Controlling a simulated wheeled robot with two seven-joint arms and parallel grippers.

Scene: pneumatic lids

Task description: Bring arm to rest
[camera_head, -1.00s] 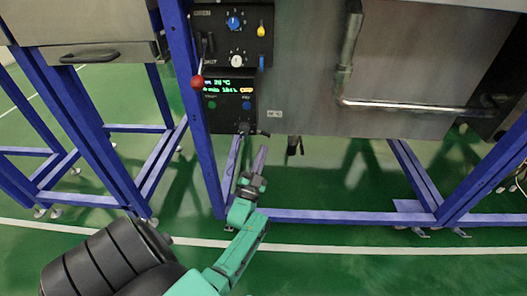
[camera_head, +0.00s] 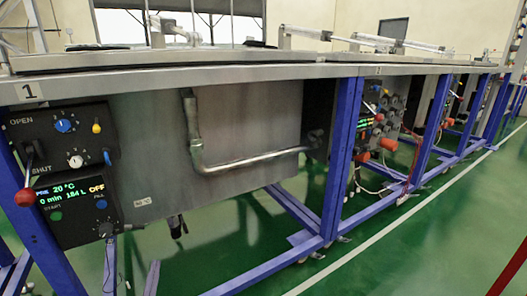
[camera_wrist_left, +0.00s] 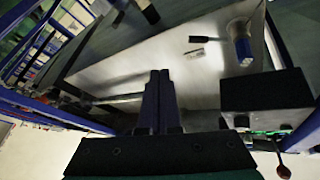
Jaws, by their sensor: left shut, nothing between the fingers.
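The rest of that arm is out of the picture. In the left wrist view the two dark fingers (camera_wrist_left: 160,82) stand side by side, closed, with nothing between them. They are clear of the steel tank wall behind them. My right gripper is in neither view.
A steel tank (camera_head: 240,130) with pipe stands on blue legs. The panel's red-ball lever (camera_head: 26,197) sticks out at the left, at the SHUT mark. More blue-framed stations (camera_head: 400,120) run back to the right. The green floor (camera_head: 400,250) at right is open.

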